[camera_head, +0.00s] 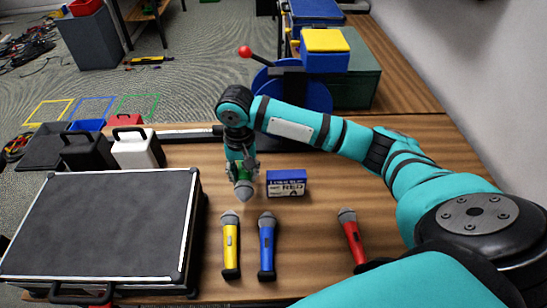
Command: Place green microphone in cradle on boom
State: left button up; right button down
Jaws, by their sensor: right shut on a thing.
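A green microphone (240,173) with a grey mesh head hangs in my right gripper (240,165), head pointing down, a little above the wooden table. My right gripper is shut on its green body, and the fingers hide part of it. The arm comes in from the right and reaches to the middle of the table. I cannot make out a boom or cradle for certain. A blue stand-like piece with a red-knobbed lever (252,53) stands behind the arm, partly hidden by it. My left gripper is not in view.
Yellow (231,247), blue (267,247) and red (353,238) microphones lie on the table (310,235) in front. A small blue-and-white box (287,183) is just right of the held microphone. A black case (105,225) fills the left. Black and white containers stand behind it.

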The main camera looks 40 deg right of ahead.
notch_tip(320, 180, down, 9)
dwell(0.4)
jog(key=shift+f+p, duration=0.1)
jog(key=shift+p, duration=0.2)
jog(key=c, duration=1)
grip_release()
